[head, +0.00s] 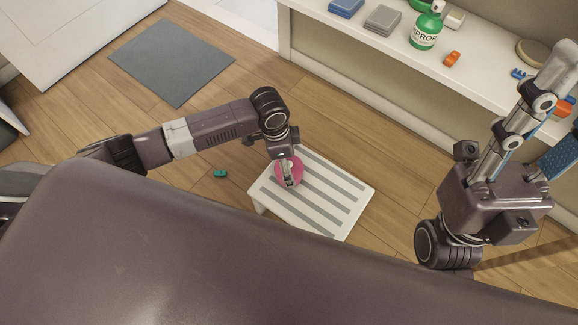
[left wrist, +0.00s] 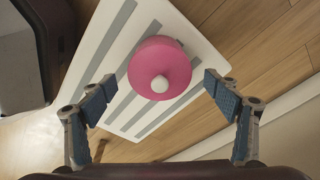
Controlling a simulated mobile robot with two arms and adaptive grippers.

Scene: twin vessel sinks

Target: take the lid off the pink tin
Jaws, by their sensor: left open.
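The pink tin (head: 279,171) stands on a white step stool (head: 348,185) with grey stripes. In the left wrist view the tin (left wrist: 160,55) shows from above, with a round pink lid and a white knob (left wrist: 160,84). My left gripper (head: 289,178) points down over the tin and partly hides it in the head view.
A white counter (head: 385,65) along the back holds a green bottle (head: 425,30), blue and grey stacked items, and small orange things. A grey mat (head: 170,62) and a small teal object (head: 220,173) lie on the wooden floor. Floor around the stool is mostly clear.

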